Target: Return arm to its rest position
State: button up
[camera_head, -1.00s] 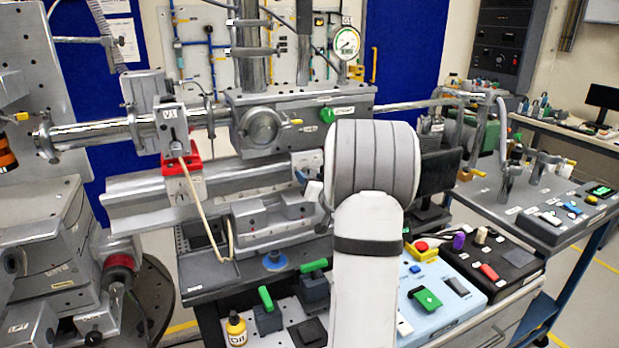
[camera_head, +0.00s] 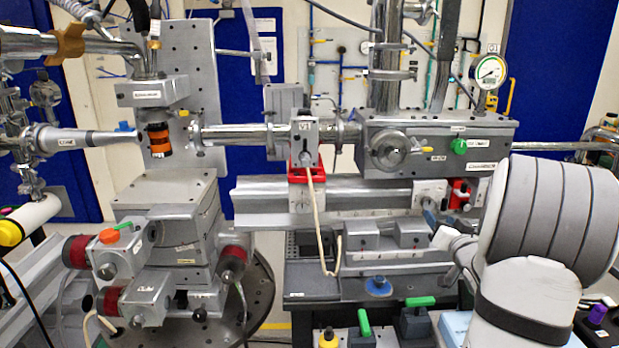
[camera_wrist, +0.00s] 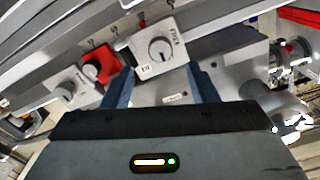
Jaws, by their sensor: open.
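My arm (camera_head: 548,225) fills the right side of the head view, with its pale grey links bent near the rail bench. My gripper (camera_wrist: 160,86) shows in the wrist view with two blue-grey fingers apart and nothing held between them. In the head view my gripper (camera_head: 430,211) is partly hidden, close to the small boxes on the bench. A light grey box with a round dial (camera_wrist: 160,50) lies beyond the gap between the fingers. I cannot tell how far it is from the fingertips.
A red box (camera_wrist: 99,66) with a knob is just left of the dial box. The grey rail bench (camera_head: 385,199) bears a red-based clamp unit (camera_head: 307,178). A stage tower (camera_head: 165,215) stands left. Green-handled valves (camera_head: 418,302) and an oil bottle (camera_head: 328,338) are below.

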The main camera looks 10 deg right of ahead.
jog(key=s+a+r+n+g+p, duration=0.1)
jog(key=s+a+g+p, duration=0.2)
jog(key=a, duration=0.5)
jog(key=s+a+g, duration=0.2)
jog(key=a+g, duration=0.3)
jog(key=a, duration=0.3)
jog(key=s+a+f+n+g+y+p, duration=0.1)
jog(key=s+a+g, duration=0.6)
jog(key=s+a, duration=1)
jog(key=s+n+y+p, duration=0.1)
jog(key=s+n+y, duration=0.1)
jog(key=s+n, duration=0.1)
jog(key=shift+s+f+n, duration=0.25)
jog(key=shift+n, duration=0.15)
